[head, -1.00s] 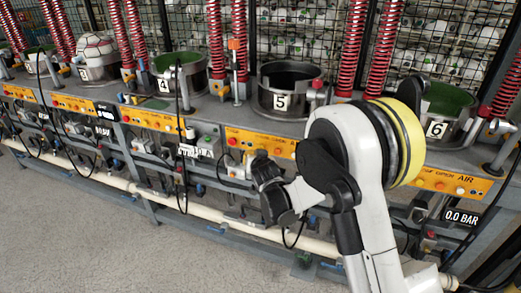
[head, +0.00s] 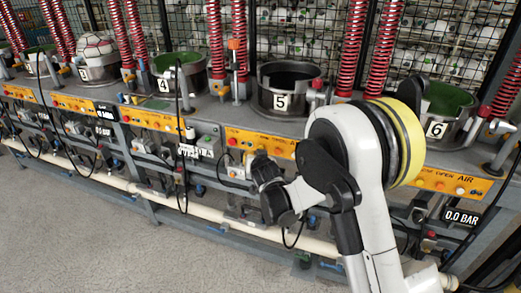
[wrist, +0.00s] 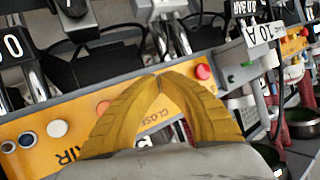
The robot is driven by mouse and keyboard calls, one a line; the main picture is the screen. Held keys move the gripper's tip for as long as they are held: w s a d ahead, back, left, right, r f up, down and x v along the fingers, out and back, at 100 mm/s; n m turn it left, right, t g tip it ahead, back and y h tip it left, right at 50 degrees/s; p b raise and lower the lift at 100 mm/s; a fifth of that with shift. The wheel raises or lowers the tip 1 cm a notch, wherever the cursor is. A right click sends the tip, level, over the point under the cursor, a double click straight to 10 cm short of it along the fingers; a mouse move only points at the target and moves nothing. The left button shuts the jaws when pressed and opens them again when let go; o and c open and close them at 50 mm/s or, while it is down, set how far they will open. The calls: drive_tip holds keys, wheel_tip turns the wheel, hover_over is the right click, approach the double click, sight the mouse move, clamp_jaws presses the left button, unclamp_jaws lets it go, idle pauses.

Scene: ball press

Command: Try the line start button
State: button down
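My gripper (wrist: 158,78) has two yellow ribbed fingers whose tips meet, with nothing seen between the tips. They stand in front of an orange control panel (wrist: 185,92). A red button (wrist: 202,71) shows just right of the fingertips, and a white button (wrist: 57,128) shows left of them. A grey box (wrist: 238,78) with a small green spot shows further right; I cannot tell whether that is the line start button. In the head view a grey box (head: 209,146) sits between the orange panels. The fingers are not seen there.
The long press bench has numbered pots, with pot five (head: 286,97) and pot six (head: 447,112) nearest my arm. Red springs (head: 353,48) rise behind them. A pale pipe (head: 230,208) runs low along the front. The grey floor (head: 80,235) is clear at the lower left.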

drive_tip(key=shift+w, duration=0.1)
drive_tip(key=shift+w+d, duration=0.15)
drive_tip(key=shift+w, duration=0.15)
drive_tip(key=shift+w+d, duration=0.15)
drive_tip(key=shift+w, duration=0.3)
idle(0.8)
drive_tip(key=shift+s, duration=0.15)
drive_tip(key=shift+s+a, duration=0.3)
drive_tip(key=shift+s, duration=0.4)
drive_tip(key=shift+s, duration=0.1)
drive_tip(key=s, duration=0.1)
drive_tip(key=s+a, duration=0.1)
drive_tip(key=s, duration=0.2)
drive_tip(key=shift+s+a, duration=0.25)
drive_tip(key=shift+a, duration=0.1)
idle(0.5)
